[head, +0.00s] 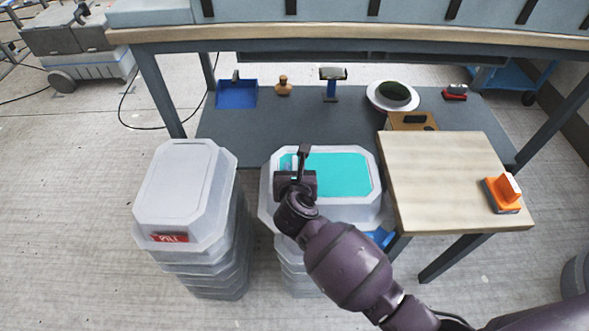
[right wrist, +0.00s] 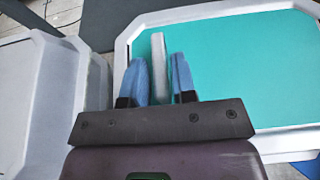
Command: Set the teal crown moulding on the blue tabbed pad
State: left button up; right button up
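The teal-topped moulding (head: 342,174), with a pale grey eight-sided rim, is on top of the right-hand grey stack. It also fills much of the right wrist view (right wrist: 230,65). My right gripper (head: 301,163) is over its left part, its two blue fingers (right wrist: 159,78) either side of an upright pale grey bar (right wrist: 159,62). I cannot tell whether they press on it. A blue piece (head: 380,237) shows low at the right of the stack, perhaps part of the tabbed pad; the rest is hidden. My left gripper is out of view.
A second grey stack (head: 184,185) with a red label stands close at the left. A wooden board (head: 440,170) with an orange-handled tool (head: 503,193) is at the right. Behind is a dark shelf (head: 285,125) holding a blue tray (head: 237,94), a bowl (head: 393,96) and small tools.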

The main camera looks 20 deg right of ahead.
jog(key=shift+o, duration=1.2)
jog(key=shift+r, duration=0.1)
jog(key=shift+r, duration=0.15)
jog(key=shift+s+r, duration=0.1)
jog(key=shift+s, duration=0.2)
pick_arm(q)
jog(key=p, duration=0.1)
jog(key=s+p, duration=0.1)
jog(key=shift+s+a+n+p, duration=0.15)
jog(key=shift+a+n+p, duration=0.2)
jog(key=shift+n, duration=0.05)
pick_arm(e)
jog(key=v, duration=1.1)
jog(key=shift+s+a, duration=0.2)
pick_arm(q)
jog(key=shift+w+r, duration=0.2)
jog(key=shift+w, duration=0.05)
